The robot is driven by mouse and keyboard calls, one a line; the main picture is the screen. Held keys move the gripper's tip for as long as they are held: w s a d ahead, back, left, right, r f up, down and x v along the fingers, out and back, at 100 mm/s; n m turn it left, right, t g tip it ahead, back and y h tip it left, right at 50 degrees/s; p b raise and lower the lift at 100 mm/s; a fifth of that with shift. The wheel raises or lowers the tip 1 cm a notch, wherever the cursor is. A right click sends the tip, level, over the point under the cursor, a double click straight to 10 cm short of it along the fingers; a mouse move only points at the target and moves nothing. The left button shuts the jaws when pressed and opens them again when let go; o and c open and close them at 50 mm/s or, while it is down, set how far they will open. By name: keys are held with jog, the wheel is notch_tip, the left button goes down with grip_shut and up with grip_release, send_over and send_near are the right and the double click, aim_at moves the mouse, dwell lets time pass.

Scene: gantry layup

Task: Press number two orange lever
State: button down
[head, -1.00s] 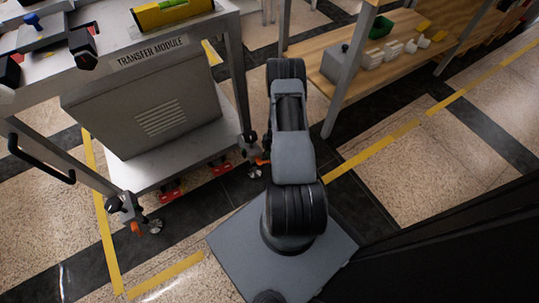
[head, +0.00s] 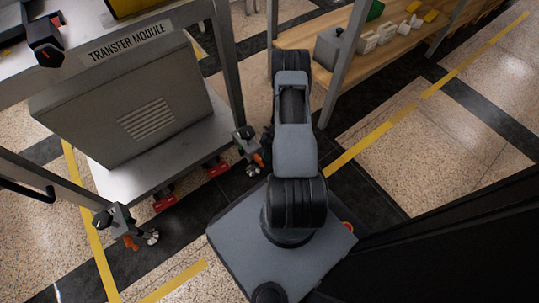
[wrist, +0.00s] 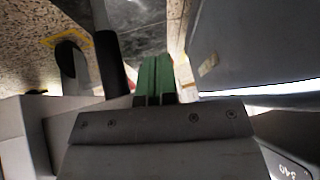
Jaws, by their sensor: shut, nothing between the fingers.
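The transfer module (head: 138,112) is a grey cart on casters at the left of the head view. One orange lever (head: 131,242) is on its near-left caster. Another orange lever (head: 259,160) is on the caster close to the left of my arm. No number on either lever can be read. My gripper (wrist: 155,75) has green fingers, which are together and empty in the wrist view. In the head view my gripper is hidden behind my arm. No orange lever is identifiable in the wrist view.
Two red fittings (head: 217,170) sit under the cart's lower shelf. A wooden shelf unit (head: 310,62) with boxes stands at the upper right, its metal leg close to my arm. Yellow floor tape (head: 370,142) crosses open floor to the right. A dark panel fills the lower right.

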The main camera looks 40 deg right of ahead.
jog(key=shift+r+p, duration=0.4)
jog(key=shift+r, duration=0.35)
jog(key=shift+d, duration=0.1)
jog(key=w+d+f+b, duration=0.1)
jog(key=d+b, duration=0.2)
jog(key=d, duration=0.6)
jog(key=shift+w+d+f+b, duration=0.15)
jog(key=shift+d+b, duration=0.15)
jog(key=shift+d, duration=0.1)
